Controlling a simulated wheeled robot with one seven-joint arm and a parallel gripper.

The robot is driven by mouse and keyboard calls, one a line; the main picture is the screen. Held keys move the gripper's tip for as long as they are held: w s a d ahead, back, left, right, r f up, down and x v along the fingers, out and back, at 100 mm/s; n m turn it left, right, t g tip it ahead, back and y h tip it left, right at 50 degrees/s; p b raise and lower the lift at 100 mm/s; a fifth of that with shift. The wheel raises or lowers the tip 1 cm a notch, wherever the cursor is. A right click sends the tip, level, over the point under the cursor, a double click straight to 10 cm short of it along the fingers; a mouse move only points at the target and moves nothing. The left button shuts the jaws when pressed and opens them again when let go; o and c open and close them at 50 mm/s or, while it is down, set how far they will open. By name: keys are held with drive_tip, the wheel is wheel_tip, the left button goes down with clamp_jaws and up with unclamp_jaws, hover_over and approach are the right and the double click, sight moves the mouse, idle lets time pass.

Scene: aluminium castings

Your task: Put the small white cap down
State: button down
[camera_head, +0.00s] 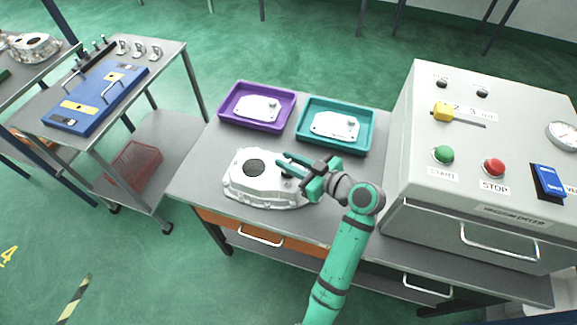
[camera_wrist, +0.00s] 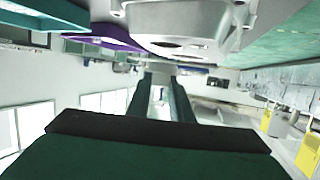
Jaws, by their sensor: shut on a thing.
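My gripper (camera_head: 284,166) is over the right part of a large silvery-white casting (camera_head: 239,188) on the grey bench. Its fingers point left and are close together, shut on the small white cap. The cap is very small and mostly hidden by the fingers, so I cannot make out its outline. In the wrist view, the two dark fingers (camera_wrist: 164,76) reach towards the casting (camera_wrist: 178,18), which fills the top middle. The casting has a round dark opening near its middle. I cannot tell whether the cap touches the casting.
A purple tray (camera_head: 224,112) and a teal tray (camera_head: 366,143) stand behind the casting, each holding a pale plate. A large grey control box (camera_head: 425,185) with buttons blocks the right. A side table with a blue panel (camera_head: 84,115) is at left. Bare bench lies left of the casting.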

drive_tip(key=shift+f, duration=1.35)
drive_tip(key=shift+f, duration=0.25)
drive_tip(key=c, duration=1.6)
unclamp_jaws()
drive_tip(key=shift+f, duration=0.1)
drive_tip(key=shift+r, duration=0.45)
drive_tip(key=v, duration=1.2)
drive_tip(key=shift+f, duration=0.15)
